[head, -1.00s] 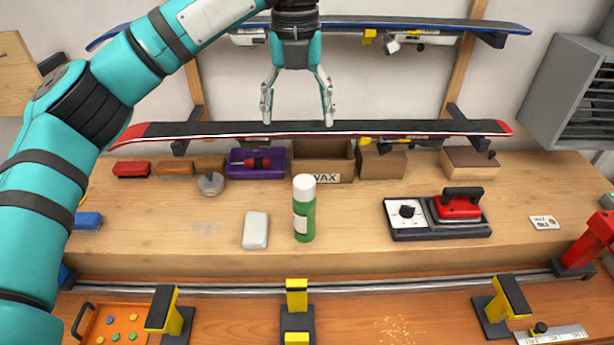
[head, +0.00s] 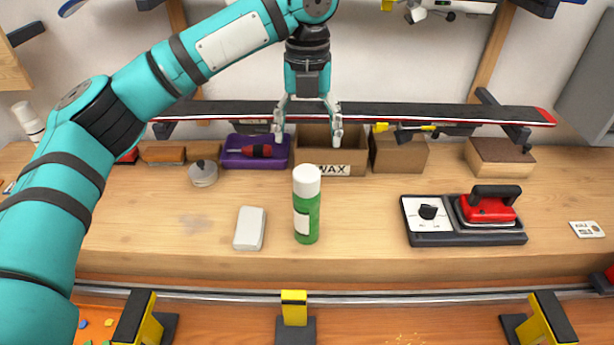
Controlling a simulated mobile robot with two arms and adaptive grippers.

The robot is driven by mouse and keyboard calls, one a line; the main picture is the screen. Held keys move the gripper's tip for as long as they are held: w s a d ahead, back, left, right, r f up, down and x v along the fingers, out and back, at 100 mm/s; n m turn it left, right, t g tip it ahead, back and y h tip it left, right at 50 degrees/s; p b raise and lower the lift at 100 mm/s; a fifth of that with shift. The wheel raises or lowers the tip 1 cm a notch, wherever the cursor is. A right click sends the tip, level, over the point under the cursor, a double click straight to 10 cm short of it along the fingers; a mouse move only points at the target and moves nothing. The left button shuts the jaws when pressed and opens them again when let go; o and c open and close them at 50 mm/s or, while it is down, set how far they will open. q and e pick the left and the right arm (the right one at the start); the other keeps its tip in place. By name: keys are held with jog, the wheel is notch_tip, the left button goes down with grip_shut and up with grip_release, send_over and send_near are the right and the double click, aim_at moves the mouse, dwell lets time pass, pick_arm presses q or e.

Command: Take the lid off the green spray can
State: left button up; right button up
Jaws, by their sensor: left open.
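The green spray can (head: 308,220) stands upright on the wooden bench, a little left of the middle of the head view. Its white lid (head: 306,180) sits on top of it, and a white label shows on its left side. My left gripper (head: 308,140) is open and empty, pointing down, and shows above the lid in the picture, apart from it. Its fingertips show in front of the box marked WAX. My right gripper is not in view.
A white block (head: 249,229) lies left of the can. A red waxing iron (head: 487,207) sits on its base at the right. The WAX box (head: 331,152), a purple tray (head: 256,163) and a brown box (head: 398,154) line the back. A metal rail (head: 400,296) runs along the front.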

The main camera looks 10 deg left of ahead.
pick_arm(q)
send_over(306, 172)
notch_tip(306, 172, down, 5)
jog(key=shift+r+p, duration=0.2)
jog(key=shift+p, duration=0.25)
jog(key=shift+w+d+f, duration=0.1)
jog(key=shift+w+f, duration=0.05)
jog(key=shift+f, duration=0.45)
jog(key=shift+f+p, duration=0.3)
jog(key=shift+p, duration=0.05)
jog(key=f, duration=0.1)
jog(key=f+p, duration=0.1)
jog(key=f, duration=0.1)
jog(key=shift+s+f, duration=0.2)
jog(key=shift+f, duration=0.1)
jog(key=shift+w+f, duration=0.1)
jog(key=shift+f, duration=0.35)
jog(key=c, duration=0.9)
